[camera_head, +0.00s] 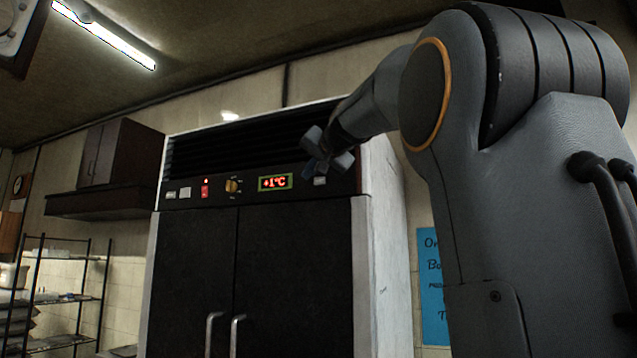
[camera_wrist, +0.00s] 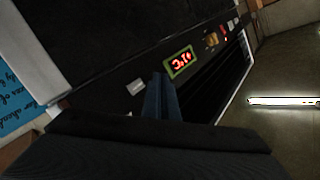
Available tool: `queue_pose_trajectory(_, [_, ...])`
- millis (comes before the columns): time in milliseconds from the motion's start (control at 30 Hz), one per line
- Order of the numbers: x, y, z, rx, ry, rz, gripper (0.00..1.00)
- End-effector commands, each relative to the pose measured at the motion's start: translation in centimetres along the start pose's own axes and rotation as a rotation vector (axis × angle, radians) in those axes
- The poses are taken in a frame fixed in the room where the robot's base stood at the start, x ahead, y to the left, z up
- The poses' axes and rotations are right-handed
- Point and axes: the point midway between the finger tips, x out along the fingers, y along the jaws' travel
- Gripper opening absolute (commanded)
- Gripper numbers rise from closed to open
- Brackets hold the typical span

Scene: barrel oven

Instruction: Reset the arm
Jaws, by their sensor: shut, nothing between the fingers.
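My gripper (camera_head: 324,160) is raised in front of the right end of the control panel of a tall dark two-door cabinet (camera_head: 240,260). In the wrist view my gripper's two fingers (camera_wrist: 160,95) lie together, shut and empty, pointing toward the panel beside the lit display. Whether the fingertips touch the panel cannot be told. The display (camera_head: 275,182) reads about +1°C and also shows in the wrist view (camera_wrist: 180,62). My arm stretches across the right of the head view and hides part of the wall.
The panel also carries a red switch (camera_head: 205,188) and a yellowish knob (camera_head: 232,185). Two door handles (camera_head: 212,330) stick out below. A wire shelf (camera_head: 60,300) stands at the left, under a dark wall cupboard (camera_head: 112,165). A blue poster (camera_head: 432,290) hangs at the right.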

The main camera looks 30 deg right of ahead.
Motion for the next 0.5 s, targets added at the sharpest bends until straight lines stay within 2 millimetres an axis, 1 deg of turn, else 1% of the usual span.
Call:
queue_pose_trajectory(433, [0.03, 0.04, 0.02, 0.000, 0.000, 0.001, 0.00])
queue_pose_trajectory(500, [0.26, 0.29, 0.50, -0.002, -0.008, 0.005, 0.00])
